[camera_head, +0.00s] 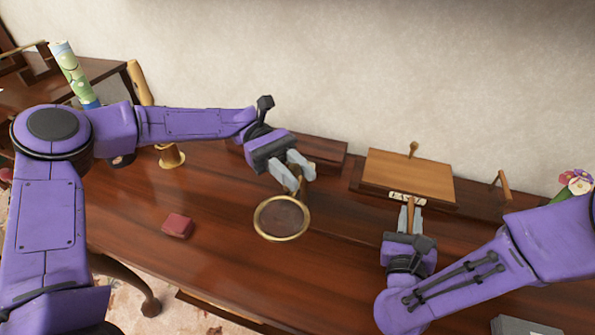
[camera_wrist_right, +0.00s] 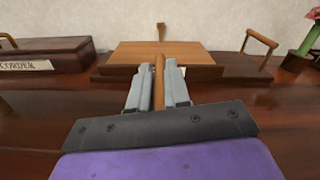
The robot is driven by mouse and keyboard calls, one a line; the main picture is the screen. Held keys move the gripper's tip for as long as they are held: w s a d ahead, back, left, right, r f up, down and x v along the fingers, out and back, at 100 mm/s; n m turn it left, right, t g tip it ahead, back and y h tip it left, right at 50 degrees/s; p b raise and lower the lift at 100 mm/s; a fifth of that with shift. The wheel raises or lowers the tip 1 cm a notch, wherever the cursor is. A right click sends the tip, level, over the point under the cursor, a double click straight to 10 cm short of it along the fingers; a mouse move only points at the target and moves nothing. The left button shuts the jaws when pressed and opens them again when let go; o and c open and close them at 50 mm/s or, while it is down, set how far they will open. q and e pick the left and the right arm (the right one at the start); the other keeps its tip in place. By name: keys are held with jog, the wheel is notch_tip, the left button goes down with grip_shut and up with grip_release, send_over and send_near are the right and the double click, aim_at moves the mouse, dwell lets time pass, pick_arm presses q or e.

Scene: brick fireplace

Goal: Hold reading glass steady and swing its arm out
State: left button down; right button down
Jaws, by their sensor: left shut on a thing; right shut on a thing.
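The reading glass (camera_head: 282,217) is a round dark lens in a brass rim, over the middle of the desk. My left gripper (camera_head: 298,172) is shut at its far edge, on a short brown piece joined to the rim, mostly hidden by the fingers. My right gripper (camera_head: 410,216) is shut on a thin upright wooden rod (camera_wrist_right: 159,72), well to the right of the lens. The rod stands between the fingertips in the right wrist view, in front of a slanted wooden board (camera_head: 409,172). I cannot tell where its lower end goes.
The board has a small peg (camera_head: 413,149) on top and a pale nameplate (camera_head: 405,197) below. A dark box (camera_head: 322,151) stands behind my left gripper. A small red box (camera_head: 177,225) lies left of the lens. A wooden handle (camera_head: 504,186) stands at right. The front desktop is clear.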

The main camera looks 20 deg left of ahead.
jog(key=shift+d+f, duration=0.1)
pick_arm(q)
jog(key=c, duration=1)
grip_release()
jog(key=v, duration=1.2)
pick_arm(e)
jog(key=c, duration=1)
grip_release()
jog(key=shift+s, duration=0.1)
